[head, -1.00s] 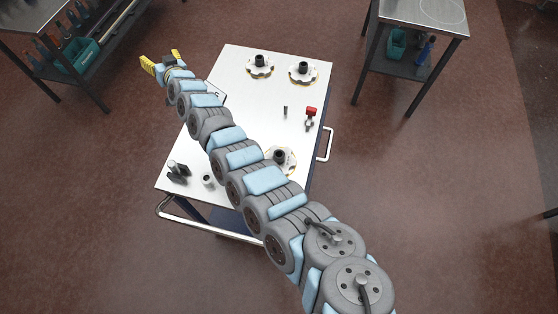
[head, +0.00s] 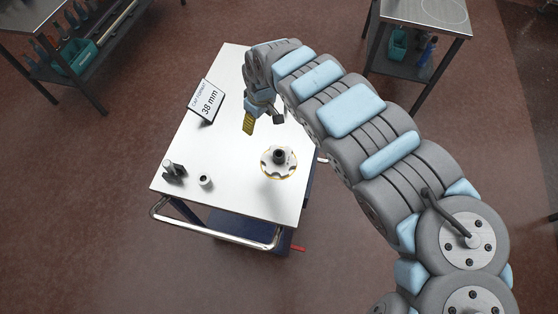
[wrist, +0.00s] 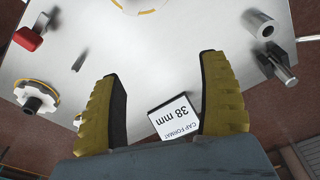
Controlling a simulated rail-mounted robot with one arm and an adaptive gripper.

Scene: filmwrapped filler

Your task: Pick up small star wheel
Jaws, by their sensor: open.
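A white star wheel (head: 279,162) with a dark hub lies on the cart top (head: 225,180) in the head view. The wrist view shows a star wheel (wrist: 36,92) with a black hub at left and part of another wheel's edge (wrist: 140,8) at the top. I cannot tell which one is the small one. My gripper (head: 264,122) is above the cart, left of and beyond the near wheel in the head view. Its yellow fingers are spread with nothing between them in the wrist view (wrist: 160,68). My arm hides the cart's far right part.
A "CAP FORMAT 38 mm" sign (head: 206,102) stands at the cart's left. A black block with a pin (head: 174,172) and a metal sleeve (head: 205,180) sit near the front left corner. A red-handled part (wrist: 28,38) and a small pin (wrist: 80,58) show in the wrist view.

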